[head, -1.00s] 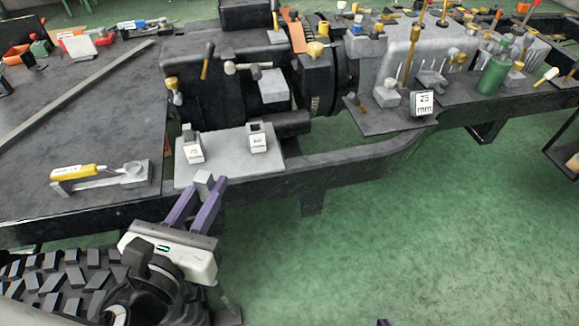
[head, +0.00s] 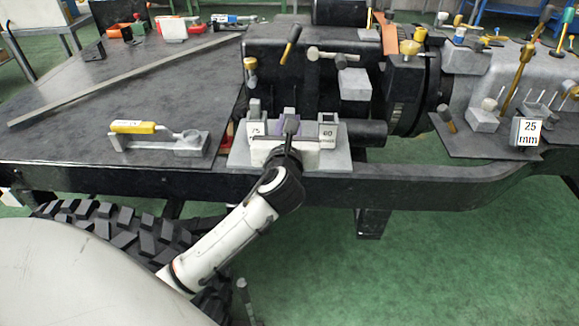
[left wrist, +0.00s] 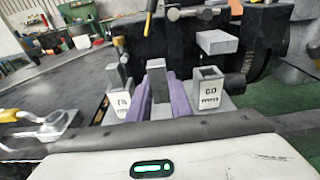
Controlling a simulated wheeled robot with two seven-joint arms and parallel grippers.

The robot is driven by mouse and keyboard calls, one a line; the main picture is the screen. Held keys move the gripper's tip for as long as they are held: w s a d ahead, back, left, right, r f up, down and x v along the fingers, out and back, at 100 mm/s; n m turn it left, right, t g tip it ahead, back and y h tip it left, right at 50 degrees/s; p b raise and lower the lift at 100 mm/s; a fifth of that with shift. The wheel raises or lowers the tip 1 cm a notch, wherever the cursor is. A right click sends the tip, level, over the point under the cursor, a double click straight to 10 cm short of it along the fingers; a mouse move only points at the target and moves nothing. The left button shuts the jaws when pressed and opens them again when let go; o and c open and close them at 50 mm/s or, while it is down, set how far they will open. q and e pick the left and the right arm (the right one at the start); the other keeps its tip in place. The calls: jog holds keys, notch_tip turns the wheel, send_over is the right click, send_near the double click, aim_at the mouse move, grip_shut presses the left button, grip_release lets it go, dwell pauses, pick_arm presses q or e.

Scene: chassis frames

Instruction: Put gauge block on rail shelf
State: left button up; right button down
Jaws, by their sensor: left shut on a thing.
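My left gripper (head: 289,118) is over the light grey rail shelf (head: 240,158), between two labelled grey blocks. In the left wrist view its purple fingers (left wrist: 159,96) are shut on a plain grey gauge block (left wrist: 157,78), which stands upright. My gripper hides most of it in the head view. The left labelled block (head: 255,122) seems to read 75. The right one (head: 328,132) reads 60. Whether the held block touches the shelf I cannot tell. My right gripper is not in view.
A yellow-handled tool (head: 160,136) lies on the dark bench left of the shelf. A dark engine-like housing (head: 310,75) stands behind it. A block marked 25 mm (head: 526,132) sits on a dark plate to the right. Green floor is open in front.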

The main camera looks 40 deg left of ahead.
pick_arm(q)
notch_tip(320, 180, down, 4)
jog(key=shift+f+b, duration=0.15)
jog(key=shift+b, duration=0.5)
notch_tip(320, 180, down, 5)
jog(key=shift+r+b, duration=0.1)
jog(key=shift+b, duration=0.85)
jog(key=o, duration=0.9)
